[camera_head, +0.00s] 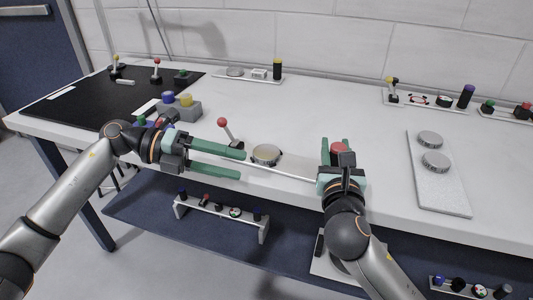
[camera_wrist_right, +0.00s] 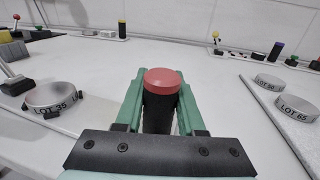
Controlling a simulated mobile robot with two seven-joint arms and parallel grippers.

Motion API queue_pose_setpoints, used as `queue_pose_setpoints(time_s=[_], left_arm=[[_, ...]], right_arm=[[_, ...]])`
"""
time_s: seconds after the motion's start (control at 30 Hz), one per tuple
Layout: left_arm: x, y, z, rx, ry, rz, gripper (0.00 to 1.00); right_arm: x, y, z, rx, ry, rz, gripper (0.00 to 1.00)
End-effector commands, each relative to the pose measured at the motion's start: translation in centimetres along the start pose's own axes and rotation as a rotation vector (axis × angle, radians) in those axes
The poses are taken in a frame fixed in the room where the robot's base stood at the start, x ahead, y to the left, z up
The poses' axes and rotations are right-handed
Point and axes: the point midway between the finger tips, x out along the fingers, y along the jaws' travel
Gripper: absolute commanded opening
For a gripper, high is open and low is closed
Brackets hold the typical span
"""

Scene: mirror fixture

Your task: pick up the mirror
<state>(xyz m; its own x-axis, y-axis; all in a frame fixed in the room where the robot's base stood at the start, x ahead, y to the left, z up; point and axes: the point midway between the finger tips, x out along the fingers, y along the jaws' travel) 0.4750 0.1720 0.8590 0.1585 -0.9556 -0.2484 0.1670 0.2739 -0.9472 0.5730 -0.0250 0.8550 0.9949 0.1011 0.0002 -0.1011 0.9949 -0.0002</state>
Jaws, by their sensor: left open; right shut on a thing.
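Round metal-rimmed discs are in view; I cannot tell for sure which is the mirror. One disc marked LOT 35 (camera_head: 266,154) lies on the table between my grippers, with small dark clamps at its rim in the right wrist view (camera_wrist_right: 50,97). Two more, LOT 50 (camera_head: 430,139) and LOT 65 (camera_head: 436,161), sit on a grey plate at the right. My left gripper (camera_head: 239,165) is open and empty, left of the LOT 35 disc. My right gripper (camera_head: 336,150) is shut on a black cylinder with a red top (camera_wrist_right: 163,82), held upright.
A red-knobbed lever (camera_head: 225,125) stands close behind my left gripper. A grey box with blue and yellow buttons (camera_head: 180,108) is at the left, near a black mat (camera_head: 90,98). Racks of knobs line the back. The table centre behind the discs is clear.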

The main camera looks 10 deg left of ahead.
Motion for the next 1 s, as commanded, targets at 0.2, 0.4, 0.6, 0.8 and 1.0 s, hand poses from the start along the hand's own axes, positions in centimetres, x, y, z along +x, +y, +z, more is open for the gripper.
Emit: queue_pose_setpoints(time_s=[0.2,0.4,0.6,0.8,1.0], left_arm=[[3.0,-1.9,0.3,0.178,0.148,0.204,0.93],[4.2,-3.4,1.1,0.333,0.238,0.441,1.00],[3.8,-5.2,2.9,0.473,0.272,0.717,1.00],[2.3,-7.4,4.8,0.566,0.252,0.958,1.00],[1.3,-8.6,5.7,0.601,0.227,1.078,1.00]], right_arm=[[0.0,0.1,-0.1,0.000,0.002,0.001,0.00],[0.0,0.0,-0.1,0.000,0.002,0.001,0.00],[0.0,0.0,-0.1,0.000,0.002,0.001,0.00],[0.0,0.0,-0.1,0.000,0.002,0.001,0.00],[0.0,0.0,-0.1,0.000,0.002,0.000,0.00]])
